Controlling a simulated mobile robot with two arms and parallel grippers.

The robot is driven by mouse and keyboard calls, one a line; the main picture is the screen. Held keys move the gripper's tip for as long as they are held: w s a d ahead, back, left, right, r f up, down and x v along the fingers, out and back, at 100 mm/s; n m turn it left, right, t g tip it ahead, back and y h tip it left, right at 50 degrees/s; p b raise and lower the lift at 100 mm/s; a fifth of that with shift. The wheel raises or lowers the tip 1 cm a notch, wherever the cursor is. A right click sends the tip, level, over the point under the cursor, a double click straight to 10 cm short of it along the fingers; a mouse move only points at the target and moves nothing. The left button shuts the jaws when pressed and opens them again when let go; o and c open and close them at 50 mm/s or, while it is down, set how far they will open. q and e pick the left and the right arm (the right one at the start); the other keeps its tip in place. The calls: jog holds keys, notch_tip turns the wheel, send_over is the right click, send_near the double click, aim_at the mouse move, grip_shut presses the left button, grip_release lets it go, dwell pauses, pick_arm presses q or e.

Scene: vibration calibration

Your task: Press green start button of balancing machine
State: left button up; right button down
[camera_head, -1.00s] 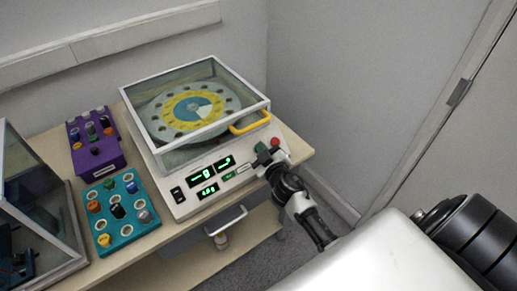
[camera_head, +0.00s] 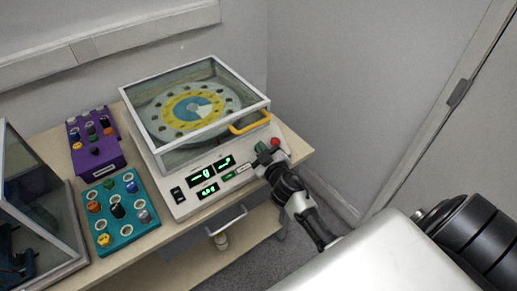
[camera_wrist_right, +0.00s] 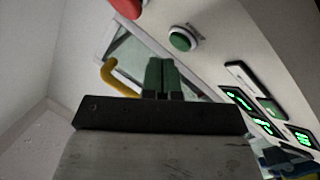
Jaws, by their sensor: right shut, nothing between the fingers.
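The balancing machine (camera_head: 180,205) stands on the bench, with a glass-lidded box over a yellow and blue disc (camera_head: 198,107). Its green start button (camera_head: 262,147) is at the right end of the front panel, next to the red button (camera_head: 275,142). In the right wrist view, the green button (camera_wrist_right: 182,38) shows unobstructed beyond the fingertips, in a white ring. My right gripper (camera_head: 268,158) is shut and empty, close to the green button; the wrist view shows its fingers (camera_wrist_right: 163,75) together. I cannot tell any contact with the button. My left gripper is not in view.
The yellow lid handle (camera_head: 250,123) sticks out just behind the buttons. Lit green displays (camera_head: 200,180) are on the panel's left. A purple box (camera_head: 97,155) and a teal box (camera_head: 122,232) with knobs stand left of the machine. A wall is close behind.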

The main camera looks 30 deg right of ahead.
jog(key=shift+w+f, duration=0.3)
